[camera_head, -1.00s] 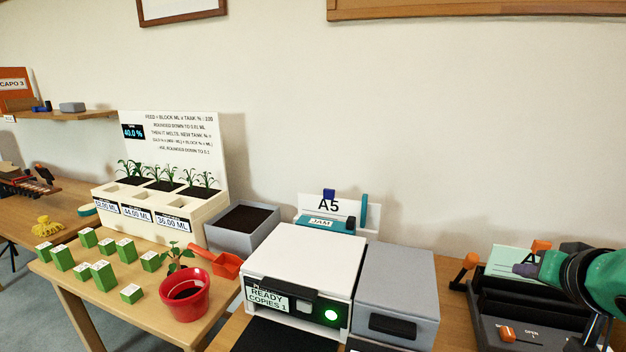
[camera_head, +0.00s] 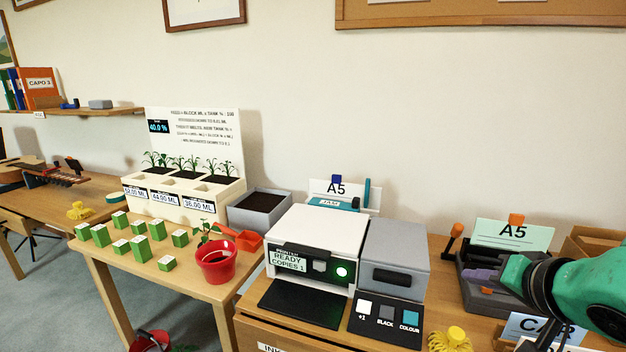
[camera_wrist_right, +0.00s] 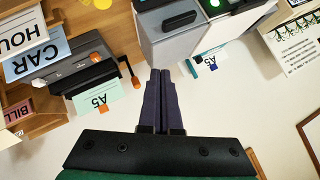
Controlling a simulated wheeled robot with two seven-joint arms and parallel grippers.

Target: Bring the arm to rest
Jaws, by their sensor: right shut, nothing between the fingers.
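My right arm, green with black joints, comes in at the right edge of the head view. Its gripper (camera_head: 480,275) has dark purple fingers and is in front of the dark grey device with the green A5 card. In the right wrist view the two fingers of the gripper (camera_wrist_right: 161,76) lie together, shut with nothing between them. My left gripper is in neither view.
The white printer (camera_head: 318,235) and a control panel (camera_head: 385,316) stand left of the arm. A green A5 card (camera_head: 512,234) stands behind the device. A CAR card (camera_head: 540,328) and yellow object (camera_head: 450,340) are at the front. A red pot (camera_head: 216,264) stands on the left table.

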